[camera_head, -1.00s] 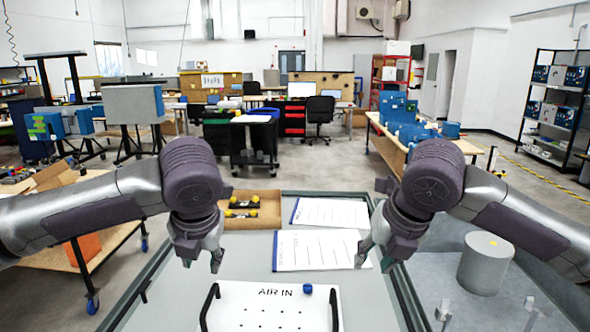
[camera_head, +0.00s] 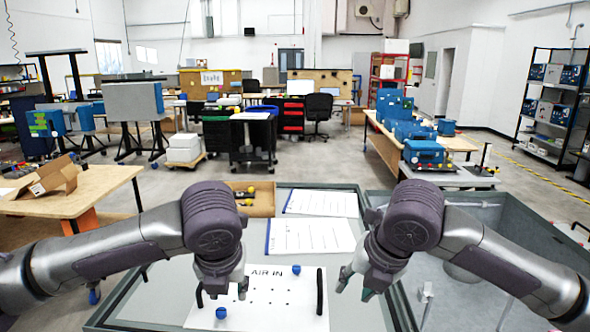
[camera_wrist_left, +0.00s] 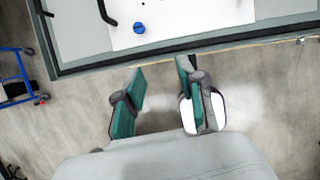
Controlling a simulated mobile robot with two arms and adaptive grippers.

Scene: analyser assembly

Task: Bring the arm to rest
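My left gripper (camera_head: 228,290) hangs over the left part of the white AIR IN panel (camera_head: 262,312), with its fingers apart. In the left wrist view, its two teal-padded fingers (camera_wrist_left: 160,103) stand apart with nothing between them, against the floor beyond the bench edge. My right gripper (camera_head: 356,287) hangs right of the panel, its fingers apart and nothing visible between them. One blue knob (camera_head: 296,269) sits beside the AIR IN lettering. Another blue knob (camera_head: 221,313) is on the panel below my left gripper; the left wrist view also shows a blue knob (camera_wrist_left: 139,27).
Two printed sheets (camera_head: 312,237) lie behind the panel, next to an orange-brown tray (camera_head: 258,198). Black handles (camera_head: 320,292) rise from the panel's sides. A wooden table (camera_head: 75,200) with an open cardboard box (camera_head: 45,178) stands left. A sunken grey bin lies right, partly hidden by my right arm.

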